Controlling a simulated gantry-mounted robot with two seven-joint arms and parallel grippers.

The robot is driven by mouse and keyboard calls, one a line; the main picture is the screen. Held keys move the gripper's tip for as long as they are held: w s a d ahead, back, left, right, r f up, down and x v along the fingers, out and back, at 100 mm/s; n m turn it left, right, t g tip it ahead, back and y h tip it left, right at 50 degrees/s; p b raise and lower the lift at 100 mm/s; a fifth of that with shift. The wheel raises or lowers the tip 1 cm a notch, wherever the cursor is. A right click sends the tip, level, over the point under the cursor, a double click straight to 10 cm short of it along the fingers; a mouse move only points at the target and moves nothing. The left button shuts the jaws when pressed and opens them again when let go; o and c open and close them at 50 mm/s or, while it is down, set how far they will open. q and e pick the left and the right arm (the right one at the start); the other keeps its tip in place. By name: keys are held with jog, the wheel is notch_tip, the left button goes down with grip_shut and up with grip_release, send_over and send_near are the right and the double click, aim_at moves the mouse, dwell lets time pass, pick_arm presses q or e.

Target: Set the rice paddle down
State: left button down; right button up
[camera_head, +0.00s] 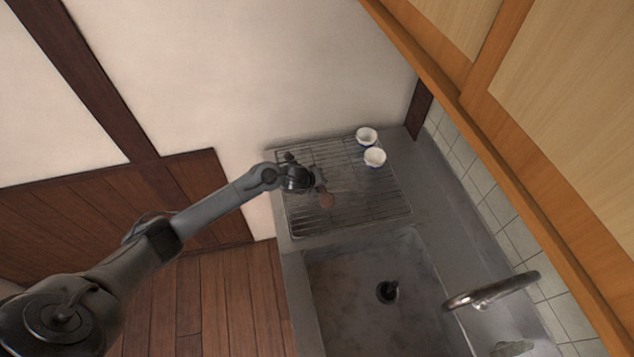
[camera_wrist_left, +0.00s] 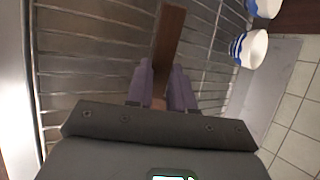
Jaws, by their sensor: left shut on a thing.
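The rice paddle (camera_wrist_left: 168,45) is a brown wooden piece held in my left gripper (camera_wrist_left: 161,88), whose purple fingers are shut on it. In the wrist view it stretches away from the fingers over the wire rack (camera_wrist_left: 85,55). I cannot tell whether the paddle touches the rack wires. My right gripper is not in view.
Two small white bowls with blue marks, one at the back (camera_head: 366,135) and one nearer (camera_head: 374,157), stand at the rack's far right. A sink basin (camera_head: 350,290) with a faucet (camera_head: 492,290) lies in front of the rack. The middle of the rack is clear.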

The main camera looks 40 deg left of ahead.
pick_arm(q)
jog(key=shift+f, duration=0.15)
jog(key=c, duration=1)
grip_release()
